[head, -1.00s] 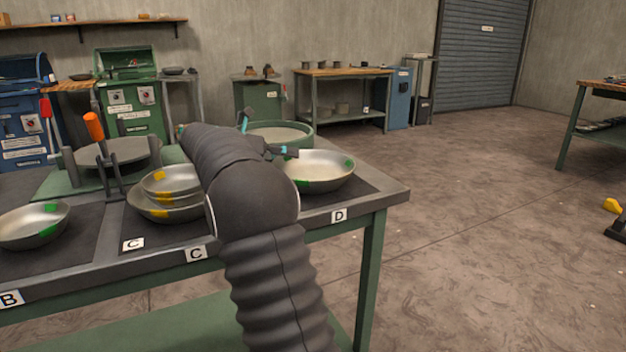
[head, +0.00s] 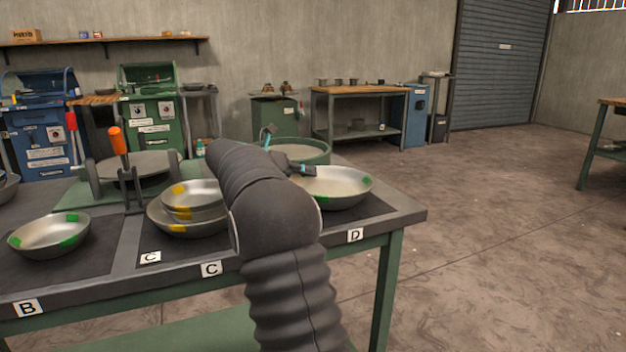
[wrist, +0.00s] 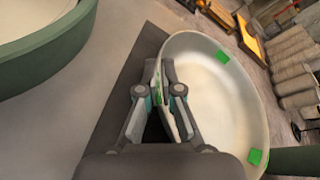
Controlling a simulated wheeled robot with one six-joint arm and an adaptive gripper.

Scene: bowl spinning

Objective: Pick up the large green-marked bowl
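The large green-marked bowl (head: 338,184) is at the table's right end, above the dark mat by label D. In the wrist view the bowl (wrist: 215,95) fills the right side, with green patches on its wall. My gripper (wrist: 164,72) has one finger inside the bowl and one outside, with the fingertips closed on the near wall. In the head view my arm hides the bowl's left part, and only part of my gripper (head: 303,169) shows at its rim. I cannot tell whether the bowl is clear of the mat.
Yellow-marked bowls (head: 192,207) are stacked left of my arm. A smaller green-marked bowl (head: 50,235) lies farther left. A round green-rimmed basin (head: 300,152) stands behind the large bowl. An orange-handled tool (head: 119,142) stands upright on the table. Open floor lies to the right.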

